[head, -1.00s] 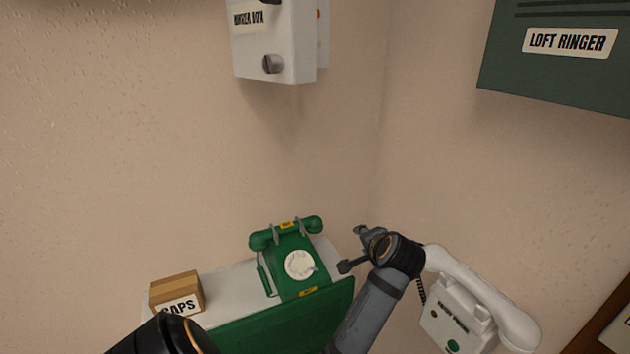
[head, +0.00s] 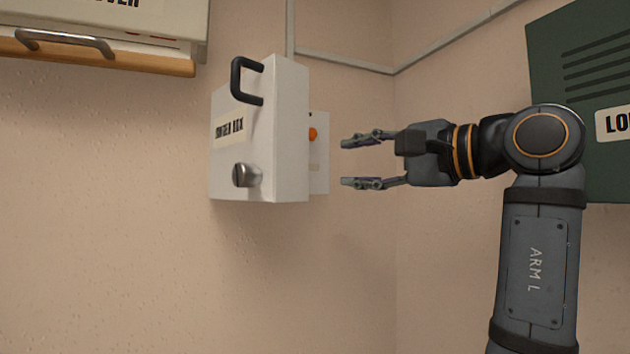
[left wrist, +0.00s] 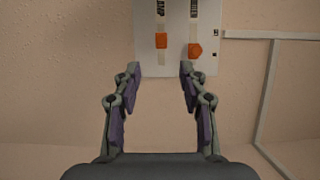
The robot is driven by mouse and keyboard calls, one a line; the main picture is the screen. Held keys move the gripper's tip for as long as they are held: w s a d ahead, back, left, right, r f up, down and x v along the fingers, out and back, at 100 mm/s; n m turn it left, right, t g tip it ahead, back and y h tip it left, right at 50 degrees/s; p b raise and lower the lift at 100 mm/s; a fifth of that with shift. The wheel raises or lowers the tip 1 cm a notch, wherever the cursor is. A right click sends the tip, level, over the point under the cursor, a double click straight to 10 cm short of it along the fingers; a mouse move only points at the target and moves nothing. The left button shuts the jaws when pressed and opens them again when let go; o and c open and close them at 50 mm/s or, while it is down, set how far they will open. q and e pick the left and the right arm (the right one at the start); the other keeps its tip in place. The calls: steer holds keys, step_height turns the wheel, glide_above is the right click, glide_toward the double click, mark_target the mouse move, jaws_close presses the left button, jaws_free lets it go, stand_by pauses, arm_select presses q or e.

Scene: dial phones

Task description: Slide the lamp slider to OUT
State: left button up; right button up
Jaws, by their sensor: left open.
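The orange lamp slider (left wrist: 161,41) shows in the left wrist view, on a white panel (left wrist: 176,66) under a partly cut-off label ending in "MP". A second orange slider (left wrist: 195,50) sits to its right and slightly lower in the picture. In the head view an orange knob (head: 312,134) shows on the panel beside the white box; which slider it is I cannot tell. My left gripper (head: 350,163) is open and empty, to the right of the panel and apart from it. In the wrist view its fingertips (left wrist: 160,72) lie either side of the lamp slider's line. My right gripper is not in view.
The white box (head: 285,150) on the wall has a black handle (head: 240,82) and a metal knob (head: 245,175). A cabinet with a metal handle (head: 65,38) is at upper left. A dark green louvred box (head: 590,75) stands behind my left arm. The wall below is clear.

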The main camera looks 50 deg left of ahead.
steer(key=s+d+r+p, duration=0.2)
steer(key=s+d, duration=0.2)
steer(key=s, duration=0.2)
arm_select(q)
steer(key=a, duration=0.3)
steer(key=s+a, duration=0.1)
steer(key=a, duration=0.2)
steer(key=a+p, duration=0.1)
steer(key=a, duration=0.3)
steer(key=shift+s+r, duration=0.1)
steer(key=shift+s, duration=0.1)
steer(key=shift+s+d+r, duration=0.1)
steer(key=shift+s+d, duration=0.05)
steer(key=shift+s, duration=0.05)
steer(key=shift+w, duration=0.15)
steer(key=shift+c, duration=2.6)
jaws_close()
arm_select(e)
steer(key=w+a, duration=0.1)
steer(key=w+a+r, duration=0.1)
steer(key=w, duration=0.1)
